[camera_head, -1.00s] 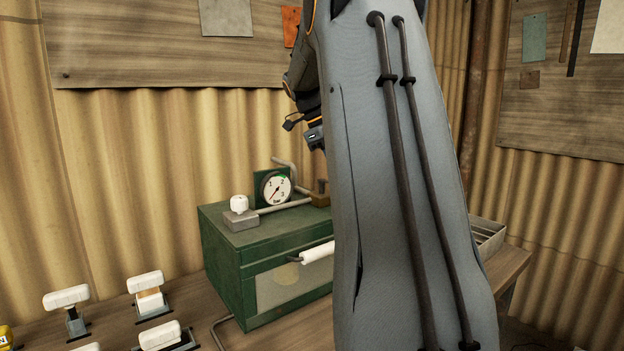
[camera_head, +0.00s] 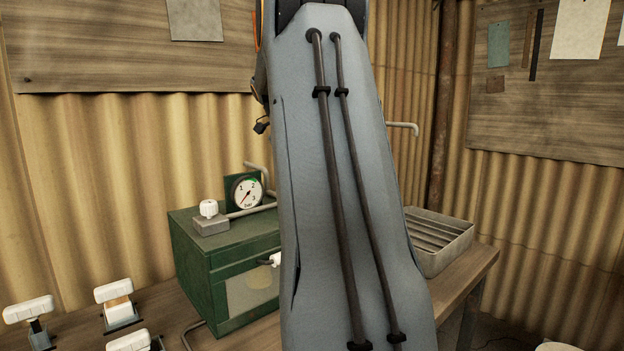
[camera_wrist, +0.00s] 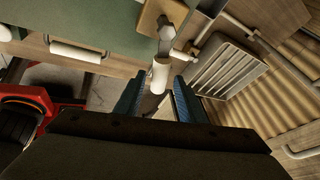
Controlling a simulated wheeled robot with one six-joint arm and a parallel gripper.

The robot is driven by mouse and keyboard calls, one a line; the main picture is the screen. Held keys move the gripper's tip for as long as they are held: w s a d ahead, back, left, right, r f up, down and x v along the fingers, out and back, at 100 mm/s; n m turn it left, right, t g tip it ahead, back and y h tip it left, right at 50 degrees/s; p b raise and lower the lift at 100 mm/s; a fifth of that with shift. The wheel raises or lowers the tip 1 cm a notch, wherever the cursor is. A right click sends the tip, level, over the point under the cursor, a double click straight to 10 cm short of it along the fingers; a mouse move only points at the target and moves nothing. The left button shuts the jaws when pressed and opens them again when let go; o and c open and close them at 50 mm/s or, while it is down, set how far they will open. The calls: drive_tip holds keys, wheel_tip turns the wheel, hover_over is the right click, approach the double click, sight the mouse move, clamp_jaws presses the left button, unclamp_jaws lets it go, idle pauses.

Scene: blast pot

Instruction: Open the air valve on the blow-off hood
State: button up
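The green blow-off hood (camera_head: 228,270) stands on the bench, with a round gauge (camera_head: 245,192) and a white knob (camera_head: 208,208) on top. In the head view my arm hides the lever, the block and the gripper.
A white-sleeved bar handle (camera_wrist: 75,52) is on the hood's front. A slatted metal tray (camera_head: 440,240) stands to the right on the bench (camera_head: 465,285). Several white-handled tools (camera_head: 118,300) stand at the left. A bent pipe (camera_head: 404,127) shows right of my arm.

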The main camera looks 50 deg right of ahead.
drive_tip(key=shift+w, duration=0.1)
drive_tip(key=b+v, duration=0.1)
drive_tip(key=v, duration=0.6)
drive_tip(key=shift+r, duration=0.35)
drive_tip(key=shift+a, duration=0.1)
idle(0.3)
